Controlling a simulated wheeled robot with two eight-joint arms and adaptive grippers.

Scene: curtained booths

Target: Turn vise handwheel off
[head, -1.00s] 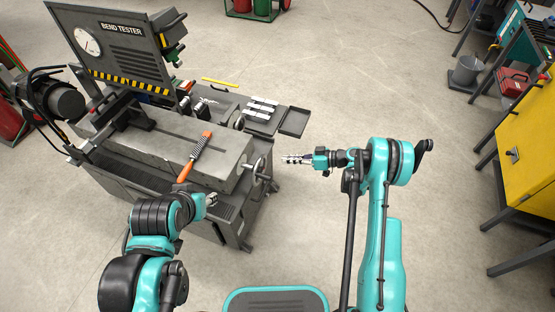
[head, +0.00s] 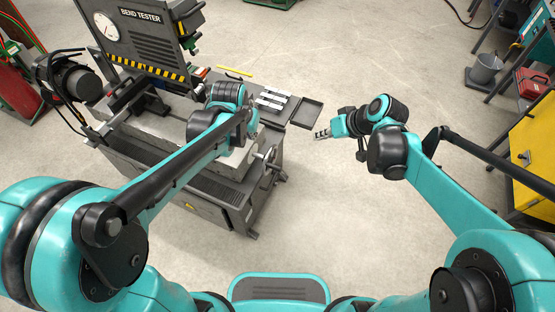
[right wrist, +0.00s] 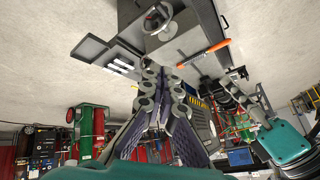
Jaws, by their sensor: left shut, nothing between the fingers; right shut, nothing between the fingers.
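The vise handwheel (head: 268,163) is a dark, spoked wheel on the front right of the grey machine bed (head: 155,148). It also shows at the top of the right wrist view (right wrist: 157,18). My right gripper (head: 318,135) is shut and empty, to the right of the handwheel and apart from it. Its closed fingers fill the middle of the right wrist view (right wrist: 160,85). My left arm reaches across the bed in the head view, and its wrist hides the left gripper there. The left gripper (right wrist: 238,74) appears small, shut and empty in the right wrist view.
A dark side tray (head: 306,112) and pale strips (head: 271,98) are behind the handwheel. A yellow cabinet (head: 535,145) stands right. Floor between is clear.

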